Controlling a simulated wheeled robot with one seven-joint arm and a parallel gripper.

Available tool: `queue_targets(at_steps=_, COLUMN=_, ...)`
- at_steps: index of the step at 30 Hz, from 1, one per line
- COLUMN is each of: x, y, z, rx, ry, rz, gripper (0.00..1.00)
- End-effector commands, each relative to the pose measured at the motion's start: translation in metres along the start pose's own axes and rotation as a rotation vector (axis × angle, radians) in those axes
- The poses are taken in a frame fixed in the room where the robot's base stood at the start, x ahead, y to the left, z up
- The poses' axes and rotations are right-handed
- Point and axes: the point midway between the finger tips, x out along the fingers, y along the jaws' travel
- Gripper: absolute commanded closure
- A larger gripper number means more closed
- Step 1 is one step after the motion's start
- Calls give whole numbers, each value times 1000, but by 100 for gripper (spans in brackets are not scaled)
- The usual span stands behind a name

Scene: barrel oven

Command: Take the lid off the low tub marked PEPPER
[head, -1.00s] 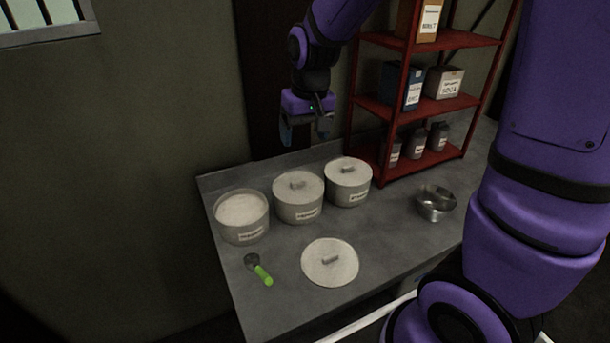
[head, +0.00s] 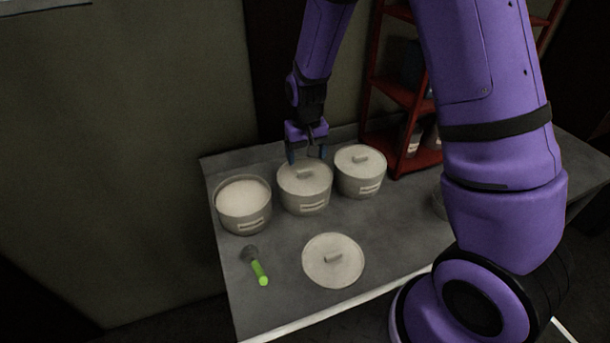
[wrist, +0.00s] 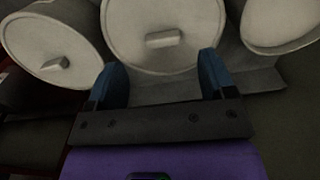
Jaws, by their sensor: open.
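Three low pale tubs stand in a row on the counter, and their labels are too blurred to read, so I cannot tell which is PEPPER. The middle tub (head: 306,199) wears its lid (head: 313,181), with a bar knob on top. The right tub (head: 361,182) is also lidded. The left tub (head: 243,214) is open and full of something pale. My gripper (head: 307,158) is open and empty just above the far side of the middle lid. In the wrist view my fingers (wrist: 164,72) are spread, with the middle lid's knob (wrist: 163,39) beyond them, between their lines.
A loose round lid (head: 333,260) lies knob up on the counter (head: 290,292) in front of the tubs. A green-handled scoop (head: 258,270) lies to its left. A red shelf rack (head: 420,160) stands behind right. My arm partly hides a metal bowl (head: 438,204).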

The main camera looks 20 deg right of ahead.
Motion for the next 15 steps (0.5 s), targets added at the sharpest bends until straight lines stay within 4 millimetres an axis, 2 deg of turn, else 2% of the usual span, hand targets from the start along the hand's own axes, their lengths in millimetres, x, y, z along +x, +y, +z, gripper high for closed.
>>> queue_targets(at_steps=5, x=12, y=0, z=-1, rx=0, ry=-2, rz=0, gripper=23)
queue_targets(at_steps=15, x=51, y=-2, z=-4, rx=0, ry=-1, rz=0, gripper=23)
